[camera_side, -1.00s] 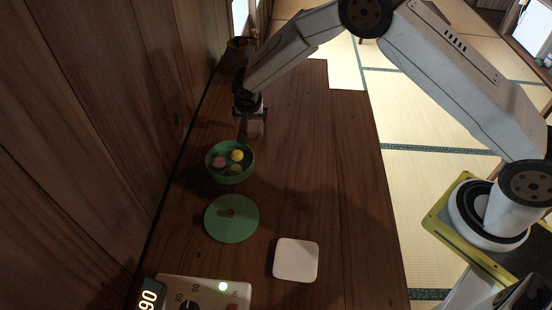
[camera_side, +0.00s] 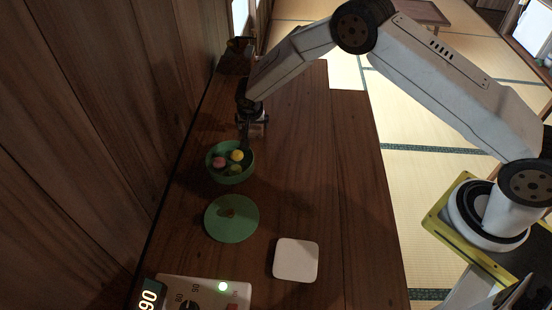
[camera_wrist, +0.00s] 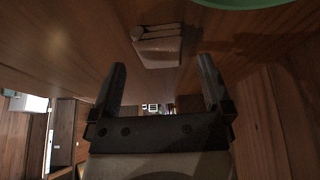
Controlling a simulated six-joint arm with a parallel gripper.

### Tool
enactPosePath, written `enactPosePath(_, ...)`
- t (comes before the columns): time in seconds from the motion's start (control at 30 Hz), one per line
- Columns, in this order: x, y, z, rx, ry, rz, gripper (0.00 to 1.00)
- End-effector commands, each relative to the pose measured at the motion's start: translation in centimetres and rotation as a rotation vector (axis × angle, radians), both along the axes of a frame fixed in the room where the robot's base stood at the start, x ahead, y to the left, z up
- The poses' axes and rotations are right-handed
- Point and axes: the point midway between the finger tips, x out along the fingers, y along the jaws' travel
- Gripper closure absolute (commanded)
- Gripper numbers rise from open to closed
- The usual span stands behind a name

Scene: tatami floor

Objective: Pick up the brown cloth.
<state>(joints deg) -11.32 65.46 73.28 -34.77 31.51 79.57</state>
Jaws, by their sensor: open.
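The brown cloth (camera_wrist: 157,50) is a small folded, dull brown bundle lying on the wooden table. In the wrist view it is ahead of and roughly between the two fingers of my gripper (camera_wrist: 162,80), apart from them. In the side view my gripper (camera_side: 251,117) points down over the far part of the table, just beyond the green bowl. There the cloth (camera_side: 257,132) shows only partly, below the fingers. My gripper is open and nothing is held.
The green bowl (camera_side: 212,174) with several coloured balls stands close in front of the gripper. A brown object (camera_side: 236,57) stands at the far end. A wooden wall borders the left.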

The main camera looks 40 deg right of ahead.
Motion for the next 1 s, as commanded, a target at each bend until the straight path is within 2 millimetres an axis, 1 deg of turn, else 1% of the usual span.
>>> enactPosePath(0.1, 0.3, -0.5, -1.3, 0.000, 0.002, -0.002, 0.00)
enactPosePath(0.33, 0.9, -0.9, -3.0, 0.000, -0.001, 0.000, 0.00)
enactPosePath(0.5, 1.0, -1.0, -3.3, 0.000, -0.003, 0.001, 0.00)
enactPosePath(0.93, 1.0, -1.0, -3.3, 0.000, -0.003, 0.000, 0.00)
enactPosePath(0.97, 1.0, -1.0, -3.3, 0.000, -0.003, 0.000, 0.06)
enactPosePath(1.0, 1.0, -1.0, -3.3, 0.000, -0.003, 0.000, 0.19)
